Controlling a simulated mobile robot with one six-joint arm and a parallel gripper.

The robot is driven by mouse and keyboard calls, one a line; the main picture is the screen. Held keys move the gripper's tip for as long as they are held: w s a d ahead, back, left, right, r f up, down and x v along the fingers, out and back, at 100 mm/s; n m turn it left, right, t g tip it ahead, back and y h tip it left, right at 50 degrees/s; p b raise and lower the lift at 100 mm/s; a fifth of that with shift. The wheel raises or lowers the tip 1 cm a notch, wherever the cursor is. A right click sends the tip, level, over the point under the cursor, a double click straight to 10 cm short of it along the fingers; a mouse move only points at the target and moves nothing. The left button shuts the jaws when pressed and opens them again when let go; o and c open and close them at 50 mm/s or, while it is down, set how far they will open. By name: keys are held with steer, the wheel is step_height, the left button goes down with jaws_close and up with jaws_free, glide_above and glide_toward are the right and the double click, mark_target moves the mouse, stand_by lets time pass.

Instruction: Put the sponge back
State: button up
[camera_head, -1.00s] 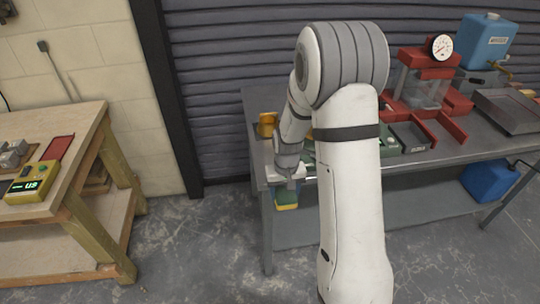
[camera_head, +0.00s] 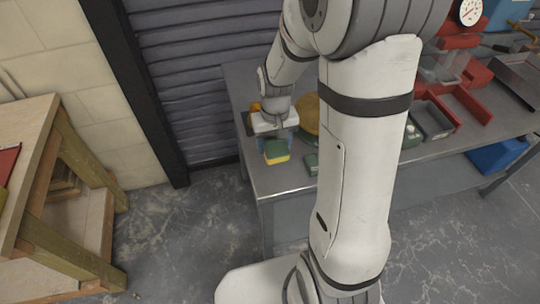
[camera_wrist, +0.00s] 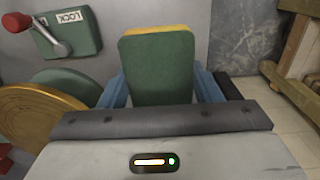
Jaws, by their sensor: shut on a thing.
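The sponge, green with a yellow layer, is in my gripper (camera_head: 276,138) over the left end of the grey metal bench (camera_head: 290,182). In the wrist view the sponge (camera_wrist: 158,68) stands between the two blue fingers of my gripper (camera_wrist: 160,90), its green face toward the camera and its yellow edge on top. In the head view the sponge (camera_head: 277,152) shows below the gripper's pale body. I cannot tell whether its underside touches the bench. No holder for the sponge can be made out clearly.
A brass-coloured disc (camera_wrist: 42,112) lies beside the gripper, with a green box marked LOCK (camera_wrist: 70,40) bearing a red-knobbed lever. A small orange thing (camera_head: 254,107) is behind the gripper. A grey tray (camera_head: 432,121) and red equipment stand right. A wooden table (camera_head: 28,150) is at left.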

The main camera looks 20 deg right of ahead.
steer(key=shift+f, duration=3.4)
steer(key=shift+f, duration=0.2)
steer(key=o, duration=1)
steer(key=shift+o, duration=0.2)
steer(key=shift+r, duration=0.15)
